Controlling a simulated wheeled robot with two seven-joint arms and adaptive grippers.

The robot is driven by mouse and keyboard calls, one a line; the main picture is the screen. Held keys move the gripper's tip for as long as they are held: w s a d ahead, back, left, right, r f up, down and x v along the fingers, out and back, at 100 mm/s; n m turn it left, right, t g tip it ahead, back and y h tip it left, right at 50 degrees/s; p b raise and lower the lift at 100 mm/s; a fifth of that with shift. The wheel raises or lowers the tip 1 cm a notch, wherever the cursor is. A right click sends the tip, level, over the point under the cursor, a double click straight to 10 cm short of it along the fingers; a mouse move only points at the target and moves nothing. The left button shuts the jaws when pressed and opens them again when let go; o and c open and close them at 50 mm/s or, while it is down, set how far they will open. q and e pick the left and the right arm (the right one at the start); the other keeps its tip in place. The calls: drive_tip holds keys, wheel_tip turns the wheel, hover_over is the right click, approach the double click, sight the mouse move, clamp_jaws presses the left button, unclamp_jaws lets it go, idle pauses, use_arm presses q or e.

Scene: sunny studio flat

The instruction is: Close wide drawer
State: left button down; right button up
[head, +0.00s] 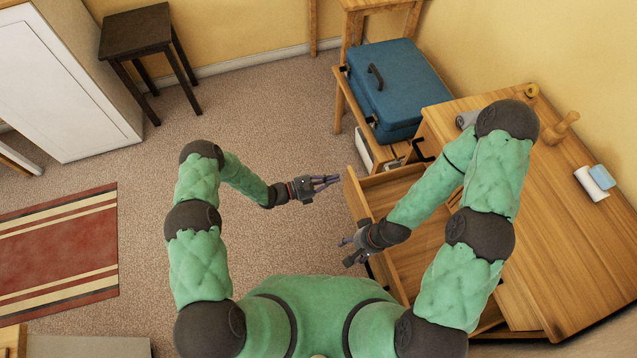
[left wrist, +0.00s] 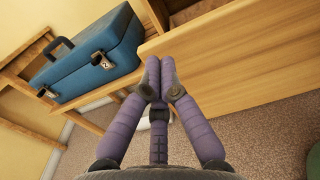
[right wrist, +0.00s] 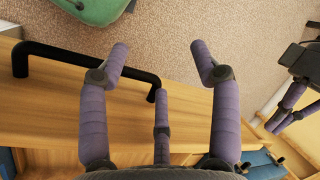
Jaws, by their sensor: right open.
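The wide drawer (head: 411,262) is pulled out from the wooden desk. Its front panel (head: 359,203) faces left. My left gripper (head: 333,182) is just left of the panel's far end, its fingers together and empty. In the left wrist view, the fingertips (left wrist: 160,68) point toward the plain wooden front (left wrist: 235,62); contact cannot be told. My right gripper (head: 347,246) is open by the panel's nearer part. In the right wrist view, its spread fingers (right wrist: 160,55) are near one end of a black bar handle (right wrist: 85,65) on the wooden front; nothing is held.
The desk top (head: 535,220) holds a wooden pestle-like item (head: 562,127) and a white roll (head: 591,184). A blue suitcase (head: 392,85) rests on a wooden stand behind the drawer. A dark stool (head: 136,35) stands far left.

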sight(350, 174)
use_arm(q)
drive_tip(key=shift+x, duration=1.75)
use_arm(e)
drive_tip(key=shift+f, duration=0.4)
use_arm(q)
drive_tip(key=shift+d+b, duration=0.1)
drive_tip(key=shift+b, duration=0.2)
